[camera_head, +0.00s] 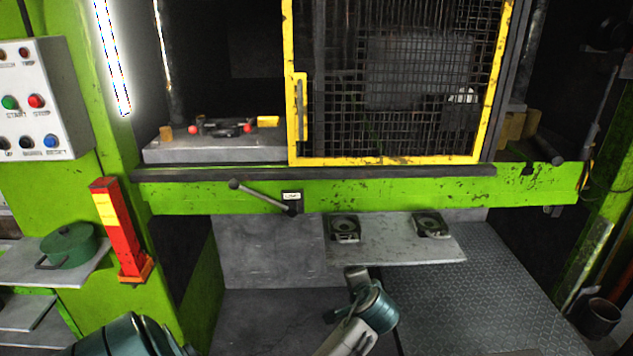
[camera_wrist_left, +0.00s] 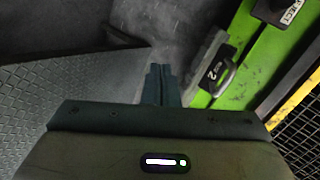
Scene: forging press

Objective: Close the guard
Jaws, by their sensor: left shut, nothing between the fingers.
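The guard (camera_head: 485,115) is a yellow-framed black mesh panel on the front of the green press. It covers the right part of the opening, and the left part is uncovered. Its vertical handle (camera_head: 299,108) is on the left frame post. A corner of the yellow frame shows at right in the left wrist view (camera_wrist_left: 296,98). My left gripper (camera_wrist_left: 160,72) has its fingers together and empty, apart from the guard, near the green beam. My right gripper is not in view.
A lever (camera_head: 262,195) sticks out from the green beam (camera_head: 400,192) below the guard. A shelf (camera_head: 388,246) with two small metal holders juts out under the beam. The press bed (camera_head: 215,150) holds small parts.

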